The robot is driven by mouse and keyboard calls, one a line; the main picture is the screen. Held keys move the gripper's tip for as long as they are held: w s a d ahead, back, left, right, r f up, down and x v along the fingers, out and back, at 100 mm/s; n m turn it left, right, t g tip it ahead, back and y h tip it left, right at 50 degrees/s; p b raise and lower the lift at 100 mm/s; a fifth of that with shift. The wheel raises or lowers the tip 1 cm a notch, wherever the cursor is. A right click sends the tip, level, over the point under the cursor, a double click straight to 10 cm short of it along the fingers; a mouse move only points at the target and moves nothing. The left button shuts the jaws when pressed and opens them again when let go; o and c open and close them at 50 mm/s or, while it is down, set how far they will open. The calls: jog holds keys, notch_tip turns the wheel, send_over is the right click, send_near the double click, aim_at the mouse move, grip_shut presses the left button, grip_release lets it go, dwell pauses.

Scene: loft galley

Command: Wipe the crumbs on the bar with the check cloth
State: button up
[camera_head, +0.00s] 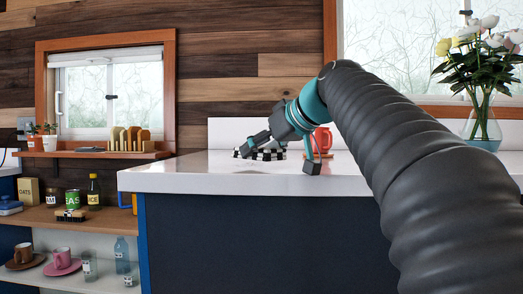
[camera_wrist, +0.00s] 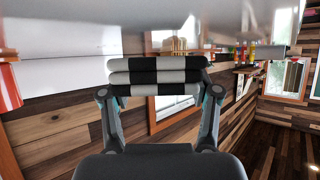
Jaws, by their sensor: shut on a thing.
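The check cloth (camera_head: 266,155) is a folded black-and-white bundle low over the white bar top (camera_head: 190,180). In the wrist view the cloth (camera_wrist: 155,77) lies across between the two fingers of my gripper (camera_wrist: 158,95), which is shut on it. In the head view my gripper (camera_head: 278,157) reaches down to the bar, partly in front of the cloth. The cloth seems to be at or just above the surface; I cannot tell if it touches. No crumbs can be made out in either view.
A red mug-like thing (camera_head: 322,140) stands close to the right of the cloth; a red thing (camera_wrist: 8,88) also shows at the wrist view's left edge. A glass vase of flowers (camera_head: 483,125) stands at the right. The bar's left part is clear.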

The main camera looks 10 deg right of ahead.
jog(key=shift+s+a+r, duration=0.1)
jog(key=shift+s+a, duration=0.05)
jog(key=shift+s, duration=0.35)
jog(key=shift+r+p, duration=2.75)
jog(key=shift+r, duration=0.3)
jog(key=shift+r+p, duration=1.15)
jog(key=shift+r, duration=0.35)
jog(key=shift+a, duration=0.1)
